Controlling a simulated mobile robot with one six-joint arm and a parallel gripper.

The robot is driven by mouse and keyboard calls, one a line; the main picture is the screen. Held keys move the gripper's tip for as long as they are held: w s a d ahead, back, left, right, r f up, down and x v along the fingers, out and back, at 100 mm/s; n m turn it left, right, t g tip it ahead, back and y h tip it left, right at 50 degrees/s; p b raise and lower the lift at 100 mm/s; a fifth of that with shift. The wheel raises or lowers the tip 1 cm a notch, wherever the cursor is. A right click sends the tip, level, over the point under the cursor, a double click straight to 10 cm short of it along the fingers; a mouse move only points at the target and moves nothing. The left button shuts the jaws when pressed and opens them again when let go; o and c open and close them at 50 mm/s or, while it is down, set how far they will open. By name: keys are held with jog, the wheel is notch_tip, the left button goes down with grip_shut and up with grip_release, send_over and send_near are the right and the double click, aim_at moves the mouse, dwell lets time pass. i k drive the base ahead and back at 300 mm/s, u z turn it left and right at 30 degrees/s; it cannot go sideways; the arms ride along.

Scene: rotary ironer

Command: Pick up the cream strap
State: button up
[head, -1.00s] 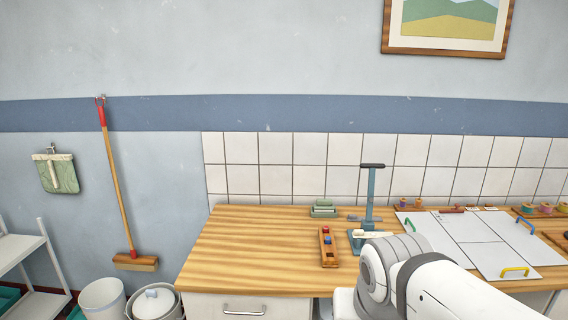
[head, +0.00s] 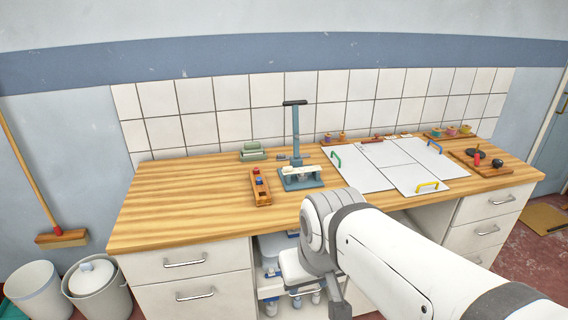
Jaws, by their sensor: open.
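A cream strip (head: 304,169), which looks like the cream strap, lies across the low base of the blue-grey upright stand (head: 296,135) on the wooden bench. It is small in the view, and its exact contact with the stand is unclear. My arm reaches in from the lower right, with its elbow in front of the bench's front edge. My gripper (head: 318,301) hangs below the elbow, low in front of the bench and well apart from the strip. It shows only partly against the cluttered shelf behind; it is open, and I see nothing held.
A wooden block tray (head: 261,190) stands left of the stand, with a green stack (head: 253,151) behind. White panels (head: 375,166) with coloured handles lie to the right. The bench's left part (head: 180,200) is clear. Bins (head: 95,290) stand on the floor at left.

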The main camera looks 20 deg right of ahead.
aim_at(289, 169)
jog(key=z, duration=0.6)
jog(key=i, duration=1.3)
jog(key=u, duration=0.5)
